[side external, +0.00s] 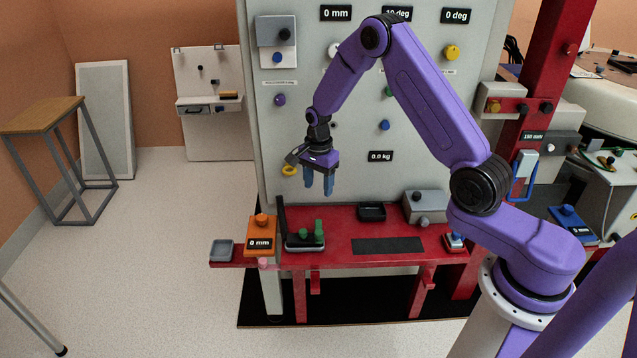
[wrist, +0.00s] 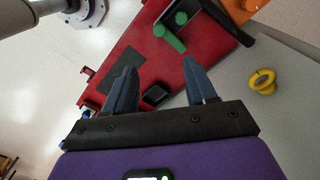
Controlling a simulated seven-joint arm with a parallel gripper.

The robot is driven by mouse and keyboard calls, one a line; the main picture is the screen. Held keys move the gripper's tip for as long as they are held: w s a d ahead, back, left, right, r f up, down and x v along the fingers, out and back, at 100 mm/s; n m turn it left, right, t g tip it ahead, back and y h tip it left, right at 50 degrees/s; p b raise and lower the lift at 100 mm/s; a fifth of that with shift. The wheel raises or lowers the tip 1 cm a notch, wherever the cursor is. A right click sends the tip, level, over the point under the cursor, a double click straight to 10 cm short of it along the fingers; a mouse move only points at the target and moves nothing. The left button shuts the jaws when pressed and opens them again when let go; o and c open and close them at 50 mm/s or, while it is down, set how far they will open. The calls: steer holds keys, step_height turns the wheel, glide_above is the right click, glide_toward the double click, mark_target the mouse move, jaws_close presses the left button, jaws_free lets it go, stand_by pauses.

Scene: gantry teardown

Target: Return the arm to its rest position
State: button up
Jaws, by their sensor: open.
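My purple arm reaches over the red bench (side external: 340,259) from the right in the side external view. My gripper (side external: 318,192) hangs above the bench with its blue fingers pointing down. In the wrist view the two fingers of my gripper (wrist: 162,82) are well apart, with nothing held between them. My gripper is clear of the bench and in front of the grey panel (side external: 345,100). No rest position is marked in either view.
On the bench are a black tray with green parts (side external: 305,240), an orange block (side external: 261,233), a small black tray (side external: 371,211) and a grey box (side external: 425,206). A yellow ring (side external: 289,170) is on the panel beside my gripper. A red post (side external: 545,90) stands right.

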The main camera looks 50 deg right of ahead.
steer(key=s+a+r+n, duration=1.3)
steer(key=s+n, duration=0.1)
steer(key=s+d+r+n, duration=0.1)
steer(key=s+r+n, duration=0.1)
steer(key=s+n, duration=0.5)
steer(key=s+d+r+n, duration=0.2)
steer(key=s+n, duration=0.6)
steer(key=s, duration=0.7)
steer(key=shift+s+r, duration=0.3)
steer(key=shift+r, duration=0.35)
